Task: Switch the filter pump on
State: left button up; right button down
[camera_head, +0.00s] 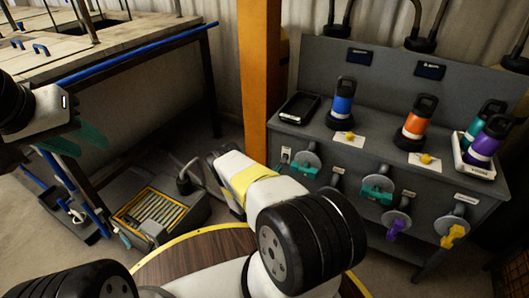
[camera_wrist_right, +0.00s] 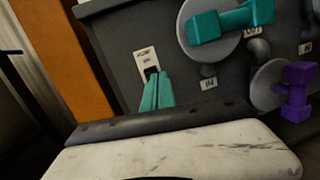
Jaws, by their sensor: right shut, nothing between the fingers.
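A small pale switch plate (camera_wrist_right: 147,60) with a dark rocker is on the front of the grey cabinet, upper left in the right wrist view. The same plate (camera_head: 286,154) shows small at the cabinet's left front in the head view. My right gripper (camera_wrist_right: 156,78) is shut and empty, its teal fingertips at the lower part of the rocker. I cannot tell whether they touch it, and they hide part of it. In the head view my right arm largely hides this gripper. My left gripper (camera_head: 90,146) is open and empty at the far left, well away from the switch.
A teal valve handle (camera_wrist_right: 230,20) and a purple one (camera_wrist_right: 297,88) are right of the switch. An orange post (camera_head: 259,80) stands left of the cabinet. Colored bottles, including a blue one (camera_head: 342,98), stand on top.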

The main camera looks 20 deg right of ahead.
aim_at(284, 160)
notch_tip(284, 160, down, 6)
jog(key=s+a+n+t+y, duration=0.1)
jog(key=a+n+t+y, duration=0.1)
jog(key=a+n+t, duration=0.1)
jog(key=shift+s+r, duration=0.15)
jog(key=shift+s, duration=0.25)
jog(key=shift+d, duration=0.1)
jog(key=x, duration=1)
jog(key=shift+r, duration=0.1)
jog(key=shift+r+g+y, duration=0.1)
jog(key=shift+g+y, duration=0.3)
jog(key=shift+y, duration=0.2)
